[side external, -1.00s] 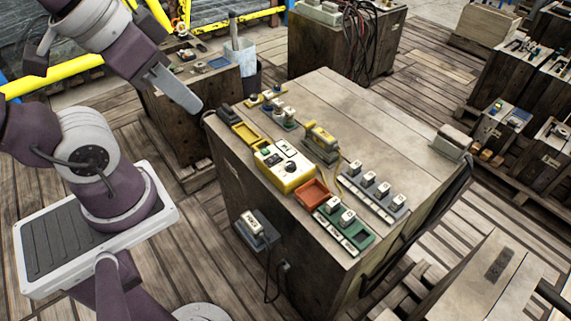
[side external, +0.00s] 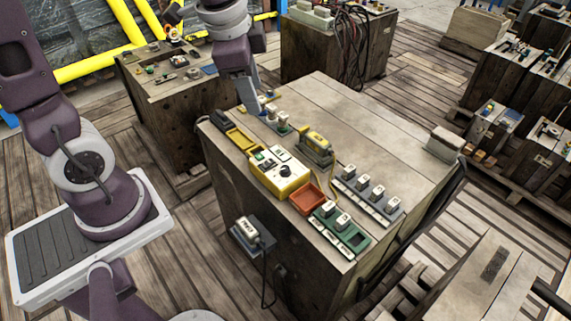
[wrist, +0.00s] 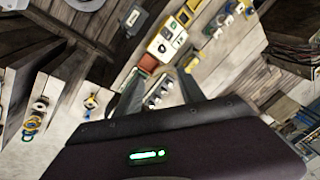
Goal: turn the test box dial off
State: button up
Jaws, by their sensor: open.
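The test box (side external: 281,174) is yellow with a pale panel and stands on the wooden crate top. Its dial (side external: 285,171) is a dark round knob on the panel; I cannot tell its exact setting. The box also shows at the top of the wrist view (wrist: 166,41). My gripper (side external: 252,105) is over the far left part of the crate top, up and away from the box, not touching the dial. In the wrist view its two fingers (wrist: 159,76) are spread apart with nothing held between them.
An orange-red tray (side external: 307,199) sits beside the box, with a green switch strip (side external: 340,231) nearer the front. A yellow-topped device (side external: 316,147) stands behind the box. A grey strip with several pale switches (side external: 368,199) lies to the right. The crate top (side external: 370,125) is clear behind.

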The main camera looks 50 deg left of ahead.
jog(key=w+a+f+m+g, duration=0.1)
jog(key=w+f+m, duration=0.2)
jog(key=w+f, duration=0.25)
jog(key=m+g, duration=0.1)
jog(key=m, duration=0.3)
send_near(286, 168)
jog(key=f, duration=0.2)
jog(key=f+m, duration=0.1)
jog(key=f, duration=0.2)
jog(key=f+m+h, duration=0.1)
jog(key=f, duration=0.2)
jog(key=shift+w+a+g, duration=0.3)
jog(key=shift+w+a, duration=0.05)
jog(key=shift+a, duration=0.05)
jog(key=shift+c, duration=0.2)
grip_shut()
